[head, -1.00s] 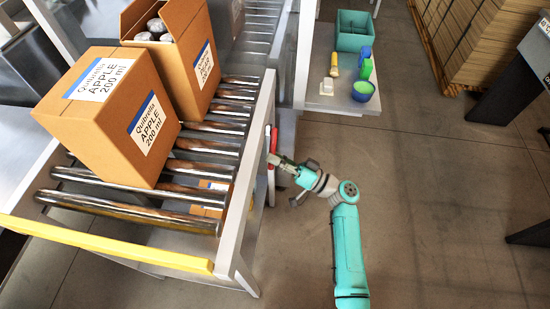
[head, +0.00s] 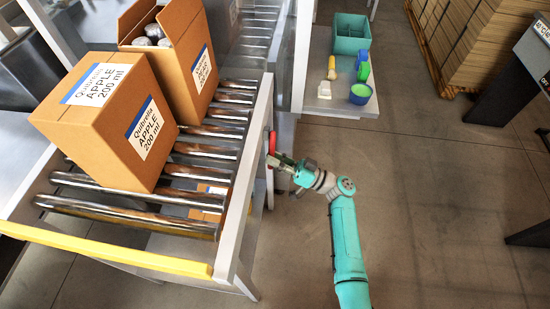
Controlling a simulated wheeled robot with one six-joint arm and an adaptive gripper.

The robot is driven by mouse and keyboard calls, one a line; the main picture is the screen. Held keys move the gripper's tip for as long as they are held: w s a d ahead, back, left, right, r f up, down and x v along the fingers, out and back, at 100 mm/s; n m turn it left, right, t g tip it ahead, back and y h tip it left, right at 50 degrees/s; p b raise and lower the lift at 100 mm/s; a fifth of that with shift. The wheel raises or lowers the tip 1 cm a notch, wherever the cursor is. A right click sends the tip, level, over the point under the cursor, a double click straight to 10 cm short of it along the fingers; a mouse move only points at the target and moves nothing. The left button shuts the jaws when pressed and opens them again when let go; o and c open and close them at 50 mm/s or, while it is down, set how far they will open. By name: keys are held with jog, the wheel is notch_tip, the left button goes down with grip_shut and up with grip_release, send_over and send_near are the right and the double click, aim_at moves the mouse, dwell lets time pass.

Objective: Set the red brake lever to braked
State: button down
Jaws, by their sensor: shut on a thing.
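The red brake lever (head: 272,142) shows as a small upright red piece on the right side rail of the roller conveyor (head: 246,170). My gripper (head: 275,161) is at the lever's lower part and is shut on it. The contact itself is small and partly hidden by the gripper's fingers. My teal arm reaches in from the lower right.
Two cardboard boxes, a closed one (head: 105,120) and an open one (head: 180,60), stand on the rollers. A yellow bar (head: 105,248) crosses the conveyor's front end. A side table (head: 330,107) holds a teal bin (head: 351,32) and small items.

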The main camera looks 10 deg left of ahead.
jog(key=c, duration=1)
grip_release()
jog(key=shift+o, duration=0.2)
jog(key=shift+d, duration=0.1)
jog(key=v, duration=1.1)
jog(key=shift+s+d+f, duration=0.15)
jog(key=shift+d+f, duration=0.1)
jog(key=shift+d, duration=0.1)
